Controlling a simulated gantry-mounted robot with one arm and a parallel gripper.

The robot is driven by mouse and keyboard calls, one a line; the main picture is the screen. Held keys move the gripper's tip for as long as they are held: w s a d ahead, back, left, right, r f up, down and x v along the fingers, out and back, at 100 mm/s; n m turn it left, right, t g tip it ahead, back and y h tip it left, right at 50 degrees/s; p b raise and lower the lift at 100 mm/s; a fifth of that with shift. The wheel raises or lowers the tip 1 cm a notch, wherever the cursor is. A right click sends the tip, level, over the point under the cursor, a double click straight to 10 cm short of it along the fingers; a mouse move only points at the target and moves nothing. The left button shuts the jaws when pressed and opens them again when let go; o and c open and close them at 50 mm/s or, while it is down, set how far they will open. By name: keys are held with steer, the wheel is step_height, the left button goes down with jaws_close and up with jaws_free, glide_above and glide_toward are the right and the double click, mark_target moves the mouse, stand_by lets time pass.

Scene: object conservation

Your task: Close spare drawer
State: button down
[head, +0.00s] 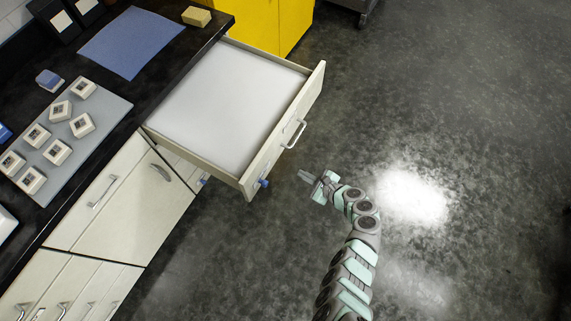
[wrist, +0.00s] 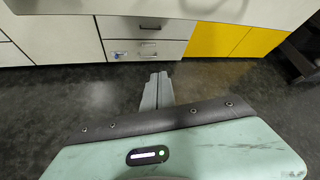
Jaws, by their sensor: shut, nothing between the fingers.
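The spare drawer is pulled far out of the cream cabinet in the head view; its pale inside (head: 225,105) looks empty. Its front panel (head: 312,92) carries a metal bar handle (head: 293,133) and a small blue piece (head: 264,183) near the lower end. My gripper (head: 303,175) is shut and empty, over the floor just outside the drawer front, below the handle in the picture and apart from it. In the wrist view the closed fingers (wrist: 158,84) point toward the lower cabinet fronts. A cream panel (wrist: 255,12) at the top there is probably the open drawer.
The black counter (head: 165,62) holds a blue mat (head: 131,42), a yellow sponge-like block (head: 196,16) and a grey tray (head: 107,101) with several small white boxes. Closed cabinet fronts (head: 130,215) lie below. A yellow cabinet (head: 258,22) stands beyond. The dark floor (head: 450,130) at right is clear.

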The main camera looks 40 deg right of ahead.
steer(key=s+r+m+t+y+b, duration=0.2)
steer(key=s+r+t+y+b, duration=0.25)
steer(key=s+r, duration=0.4)
steer(key=y+b, duration=0.1)
steer(key=b, duration=0.2)
glide_toward(274, 155)
steer(key=x, duration=0.7)
steer(key=shift+s, duration=0.1)
